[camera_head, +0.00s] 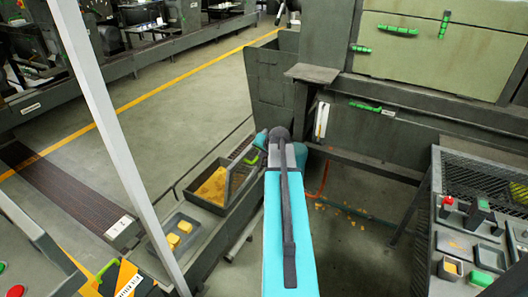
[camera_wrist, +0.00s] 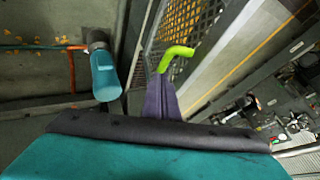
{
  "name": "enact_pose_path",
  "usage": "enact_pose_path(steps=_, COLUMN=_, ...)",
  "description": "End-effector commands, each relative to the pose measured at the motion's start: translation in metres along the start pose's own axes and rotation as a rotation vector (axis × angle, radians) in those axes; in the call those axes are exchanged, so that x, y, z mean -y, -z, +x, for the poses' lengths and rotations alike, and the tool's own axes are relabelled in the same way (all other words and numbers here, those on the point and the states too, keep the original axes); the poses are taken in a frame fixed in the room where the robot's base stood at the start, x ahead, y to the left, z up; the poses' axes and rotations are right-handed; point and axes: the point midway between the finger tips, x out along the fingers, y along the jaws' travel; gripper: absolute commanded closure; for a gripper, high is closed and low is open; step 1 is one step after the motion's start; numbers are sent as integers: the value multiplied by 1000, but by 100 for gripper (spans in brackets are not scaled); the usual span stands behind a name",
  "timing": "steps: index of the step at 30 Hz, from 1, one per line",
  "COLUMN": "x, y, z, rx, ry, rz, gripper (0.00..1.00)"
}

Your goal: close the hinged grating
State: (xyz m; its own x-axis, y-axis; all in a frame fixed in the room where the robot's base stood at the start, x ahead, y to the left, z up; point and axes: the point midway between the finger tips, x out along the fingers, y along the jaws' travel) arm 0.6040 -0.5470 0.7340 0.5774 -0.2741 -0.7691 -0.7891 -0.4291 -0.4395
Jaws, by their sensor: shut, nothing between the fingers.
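The hinged grating (camera_head: 242,178) is a dark mesh panel standing raised at the right end of the trough with yellow material. In the wrist view the grating (camera_wrist: 188,22) fills the upper middle, seen at a steep angle. Its bent bright green handle (camera_wrist: 177,52) sticks out from the mesh; a bit of it also shows in the head view (camera_head: 251,160). My purple gripper (camera_wrist: 166,80) is shut and empty, with its tip right at the handle's lower end. I cannot tell whether they touch. In the head view my arm hides the gripper.
The trough (camera_head: 190,194) holds yellow material, with a small tray (camera_head: 176,236) of yellow pieces in front of it. The large machine (camera_head: 405,118) stands behind at the right. A control panel (camera_head: 467,235) stands at the right. Open floor (camera_head: 205,100) lies beyond.

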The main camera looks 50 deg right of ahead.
Motion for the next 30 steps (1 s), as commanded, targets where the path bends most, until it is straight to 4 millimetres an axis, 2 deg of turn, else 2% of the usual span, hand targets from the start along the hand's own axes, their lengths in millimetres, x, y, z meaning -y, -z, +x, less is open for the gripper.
enact_pose_path(steps=5, x=3, y=1, z=23, rx=1, ry=1, rz=-1, gripper=100)
enact_pose_path(steps=9, x=22, y=3, z=27, rx=0, ry=2, rz=-2, gripper=100)
enact_pose_path(steps=15, x=36, y=3, z=32, rx=1, ry=1, rz=-2, gripper=100)
enact_pose_path(steps=30, x=39, y=3, z=33, rx=1, ry=0, rz=-2, gripper=100)
